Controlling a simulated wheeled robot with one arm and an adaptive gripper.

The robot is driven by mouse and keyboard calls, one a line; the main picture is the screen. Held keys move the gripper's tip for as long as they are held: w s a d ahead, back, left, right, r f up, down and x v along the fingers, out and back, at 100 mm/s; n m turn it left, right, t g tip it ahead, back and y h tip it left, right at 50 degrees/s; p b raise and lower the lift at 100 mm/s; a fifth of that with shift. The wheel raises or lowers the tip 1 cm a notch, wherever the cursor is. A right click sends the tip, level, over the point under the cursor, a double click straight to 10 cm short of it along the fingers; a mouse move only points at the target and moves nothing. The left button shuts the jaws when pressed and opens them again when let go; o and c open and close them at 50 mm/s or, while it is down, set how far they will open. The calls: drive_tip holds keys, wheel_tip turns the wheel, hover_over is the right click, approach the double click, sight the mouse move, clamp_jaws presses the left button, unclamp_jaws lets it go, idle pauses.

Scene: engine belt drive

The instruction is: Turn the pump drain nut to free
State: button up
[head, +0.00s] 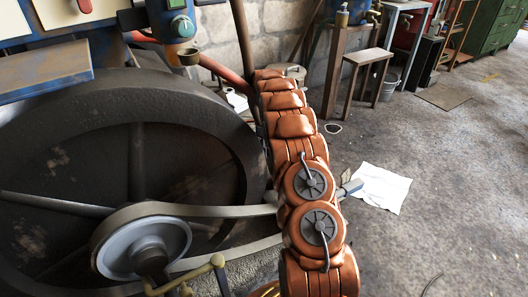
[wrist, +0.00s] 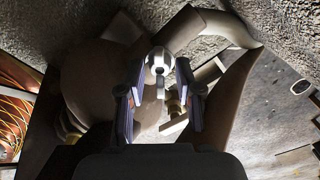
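In the wrist view my gripper (wrist: 158,82) has its two fingers apart, one on each side of a small pale round fitting (wrist: 159,60) with a dark centre. This fitting may be the drain nut; I cannot tell for certain. A narrow grey stem or tab hangs below it between the fingers. A gap shows on both sides, so the fingers do not seem to touch it. Behind it is a rounded brown body (wrist: 90,85) with a curved pipe (wrist: 225,27), perhaps the pump. In the head view my arm hides the nut and most of my gripper.
A large dark flywheel (head: 60,135) and a pale pulley (head: 125,252) with a belt (head: 225,211) stand left of my arm. White paper (head: 381,187) lies on open floor at right.

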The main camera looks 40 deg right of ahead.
drive_tip(key=shift+f, duration=0.3)
drive_tip(key=shift+c, duration=0.2)
clamp_jaws()
